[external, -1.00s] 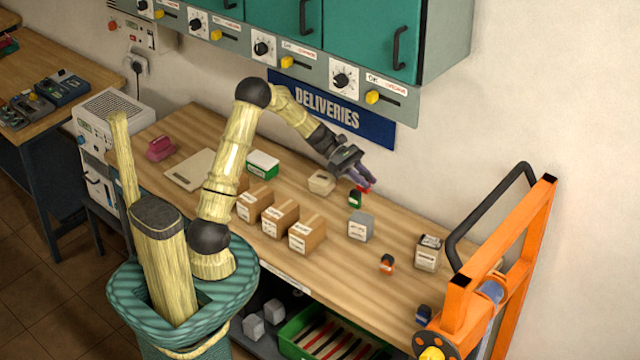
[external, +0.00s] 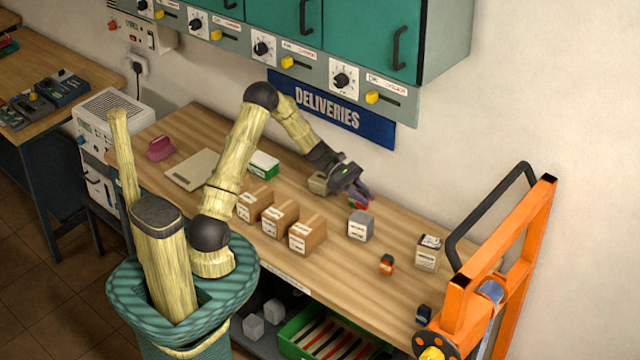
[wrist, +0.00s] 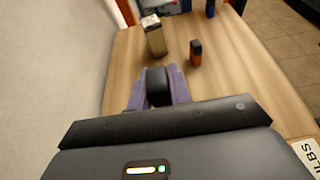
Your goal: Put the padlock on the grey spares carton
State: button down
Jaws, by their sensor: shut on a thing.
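The grey spares carton (external: 360,227) is a small grey box with a white label on the bench. My gripper (external: 361,195) is just behind and above it in the external view, pointing down and right. Its purple fingers are shut on the padlock (wrist: 157,87). Whether the padlock touches the carton cannot be told. The carton is hidden behind my gripper in the wrist view.
A small green item (external: 352,204) is partly hidden under my gripper. A black-and-orange item (external: 387,265) and a tan box (external: 428,252) stand to the right. Several brown cartons (external: 307,235) stand left. An orange frame (external: 508,262) is at the right end.

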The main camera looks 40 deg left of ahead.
jog(key=shift+f+p, duration=0.3)
jog(key=shift+f, duration=1.55)
jog(key=shift+f, duration=0.1)
jog(key=shift+f, duration=0.15)
jog(key=c, duration=1.3)
grip_release()
jog(key=shift+r, duration=0.25)
jog(key=b+v, duration=0.1)
jog(key=v, duration=1.1)
jog(key=shift+b, duration=0.4)
